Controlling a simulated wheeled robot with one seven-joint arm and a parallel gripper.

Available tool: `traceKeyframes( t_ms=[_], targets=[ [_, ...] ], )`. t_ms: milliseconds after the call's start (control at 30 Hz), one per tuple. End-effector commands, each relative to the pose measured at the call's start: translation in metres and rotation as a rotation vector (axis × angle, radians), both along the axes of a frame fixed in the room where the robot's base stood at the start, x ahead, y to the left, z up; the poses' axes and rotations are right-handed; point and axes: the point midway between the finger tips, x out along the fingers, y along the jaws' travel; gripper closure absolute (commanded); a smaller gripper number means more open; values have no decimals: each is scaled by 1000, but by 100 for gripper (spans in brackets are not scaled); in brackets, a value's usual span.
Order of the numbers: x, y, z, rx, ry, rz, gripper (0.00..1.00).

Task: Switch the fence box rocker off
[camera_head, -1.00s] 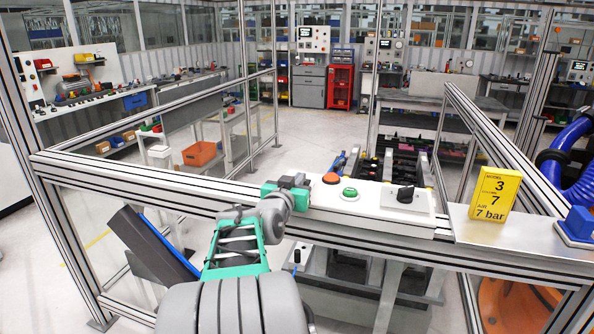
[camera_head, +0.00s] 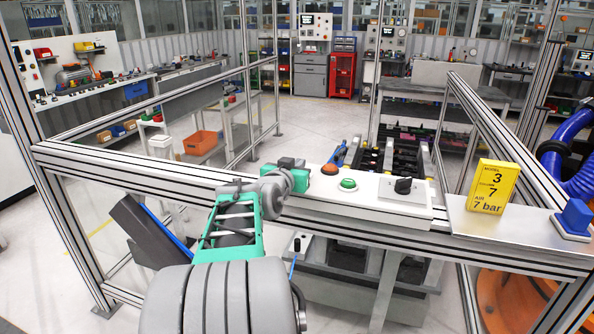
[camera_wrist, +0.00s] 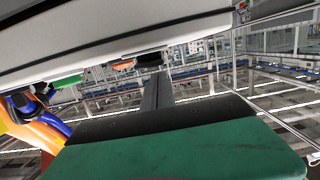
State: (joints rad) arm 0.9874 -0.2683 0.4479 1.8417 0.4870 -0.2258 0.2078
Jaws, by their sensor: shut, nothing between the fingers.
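The white fence box (camera_head: 360,203) lies along the top rail, with an orange button (camera_head: 330,169), a green button (camera_head: 348,184) and a black knob (camera_head: 403,186) on it. My gripper (camera_head: 302,178) is at the box's left end, beside the orange button. In the wrist view its shut, empty fingers (camera_wrist: 157,92) point away under the tilted white box edge (camera_wrist: 120,28). The green button (camera_wrist: 66,82) and orange button (camera_wrist: 122,65) also show there. I cannot make out a rocker; my gripper hides the box's left end. Contact cannot be told.
A yellow sign (camera_head: 493,187) and a blue block (camera_head: 574,217) stand on the plate right of the box. The aluminium fence rail (camera_head: 130,172) runs across in front. Blue hoses (camera_head: 575,150) are at the far right.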

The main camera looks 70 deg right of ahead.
Motion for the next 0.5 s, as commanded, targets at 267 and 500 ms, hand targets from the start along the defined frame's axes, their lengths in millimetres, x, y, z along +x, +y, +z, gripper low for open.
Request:
traceKeyframes(
  t_ms=[267, 500],
  targets=[
    [1, 43, 37, -6, -6, 13, 100],
    [-4, 83, 55, -4, -4, 10, 100]
  ],
)
